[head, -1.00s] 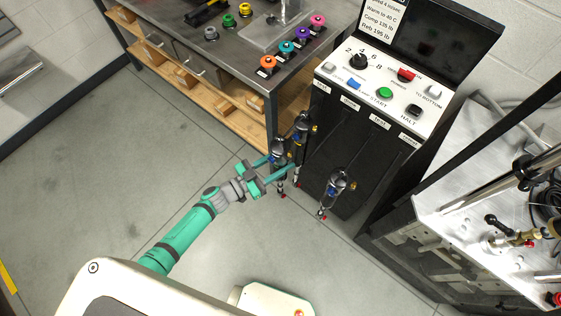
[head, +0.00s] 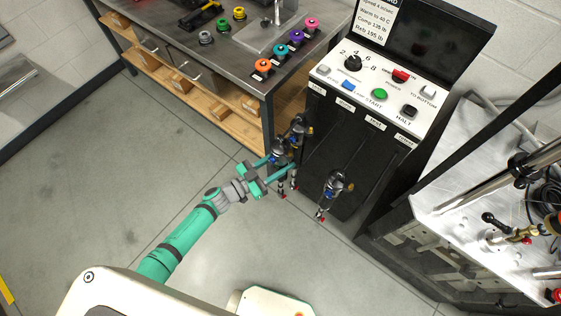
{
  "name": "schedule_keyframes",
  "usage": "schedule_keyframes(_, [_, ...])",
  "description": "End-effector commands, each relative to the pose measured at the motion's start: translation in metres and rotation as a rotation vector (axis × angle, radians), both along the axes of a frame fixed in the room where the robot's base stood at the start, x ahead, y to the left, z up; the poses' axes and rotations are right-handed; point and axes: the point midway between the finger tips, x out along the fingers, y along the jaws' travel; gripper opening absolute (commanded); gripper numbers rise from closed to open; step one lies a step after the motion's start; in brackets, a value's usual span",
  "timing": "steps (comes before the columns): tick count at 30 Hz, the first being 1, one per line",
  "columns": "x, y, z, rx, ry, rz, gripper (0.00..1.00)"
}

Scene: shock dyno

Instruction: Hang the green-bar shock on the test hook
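Several dark shocks with red lower ends hang at the front of the black test cabinet. One shock (head: 281,148) is at the left, a second (head: 299,128) is close behind it, and a third (head: 334,185) hangs apart to the right. I cannot make out a green bar on any of them. My gripper (head: 283,164) reaches in from the lower left, with its teal fingers apart at either side of the left shock. The fingers partly hide that shock, and no firm grip shows. The hooks are too small to tell apart; small white labels (head: 375,124) run along the cabinet's upper front edge.
The control panel (head: 378,84) with knob and buttons tops the cabinet. A grey workbench (head: 222,57) with colored round parts stands at the back left. A metal machine table (head: 459,221) stands at the right. The floor (head: 120,170) at the left is clear.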

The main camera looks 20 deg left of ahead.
Motion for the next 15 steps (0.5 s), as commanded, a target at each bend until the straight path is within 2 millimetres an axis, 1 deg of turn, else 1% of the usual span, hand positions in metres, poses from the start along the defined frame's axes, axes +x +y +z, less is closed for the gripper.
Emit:
schedule_keyframes(1, [0.000,0.000,0.002,-0.003,-0.004,-0.001,0.00])
schedule_keyframes(8, [0.002,-0.001,0.002,-0.003,-0.004,-0.001,0.00])
schedule_keyframes(15, [0.012,-0.004,0.003,-0.004,-0.005,-0.001,0.00])
